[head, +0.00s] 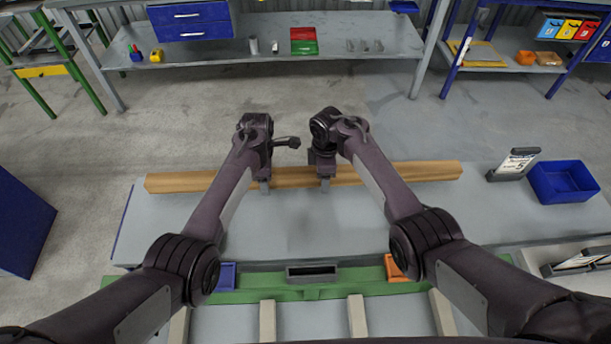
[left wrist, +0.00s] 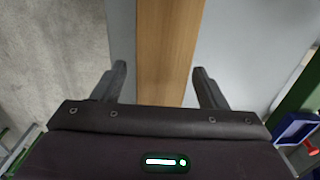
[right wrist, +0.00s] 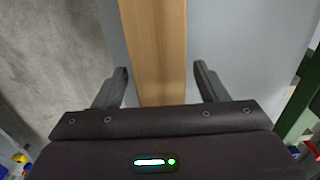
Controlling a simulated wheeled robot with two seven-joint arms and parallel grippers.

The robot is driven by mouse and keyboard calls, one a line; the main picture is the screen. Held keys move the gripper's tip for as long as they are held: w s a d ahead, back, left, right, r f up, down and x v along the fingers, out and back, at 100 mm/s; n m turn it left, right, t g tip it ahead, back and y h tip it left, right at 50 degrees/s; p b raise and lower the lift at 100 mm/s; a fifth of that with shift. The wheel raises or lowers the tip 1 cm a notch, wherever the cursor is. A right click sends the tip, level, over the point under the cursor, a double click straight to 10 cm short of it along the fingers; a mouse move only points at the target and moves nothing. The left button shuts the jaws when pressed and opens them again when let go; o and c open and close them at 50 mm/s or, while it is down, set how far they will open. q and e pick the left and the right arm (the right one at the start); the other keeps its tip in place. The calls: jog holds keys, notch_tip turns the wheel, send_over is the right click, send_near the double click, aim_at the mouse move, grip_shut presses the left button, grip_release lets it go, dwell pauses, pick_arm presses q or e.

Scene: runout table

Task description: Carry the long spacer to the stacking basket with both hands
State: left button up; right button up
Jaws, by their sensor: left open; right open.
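The long spacer, a wooden beam (head: 400,173), lies across the far edge of the grey table. My left gripper (head: 264,186) is open over its middle-left part; in the left wrist view the spacer (left wrist: 165,50) runs between the spread fingers (left wrist: 161,80). My right gripper (head: 325,184) is open a little to the right; in the right wrist view the spacer (right wrist: 155,50) also runs between the fingers (right wrist: 161,80), with a gap at each side. How far the fingers reach down beside it is unclear. A blue open bin (head: 563,182), possibly the stacking basket, stands at the table's right end.
A dark sign stand (head: 514,164) stands left of the blue bin. A green rail (head: 345,282) with small bins runs along the near side. A large blue box (head: 20,225) shows at the left edge. Table (head: 310,230) between spacer and rail is clear.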

pick_arm(q)
grip_shut()
pick_arm(e)
grip_shut()
pick_arm(q)
jog(key=shift+r, duration=0.1)
pick_arm(e)
jog(key=shift+r, duration=0.1)
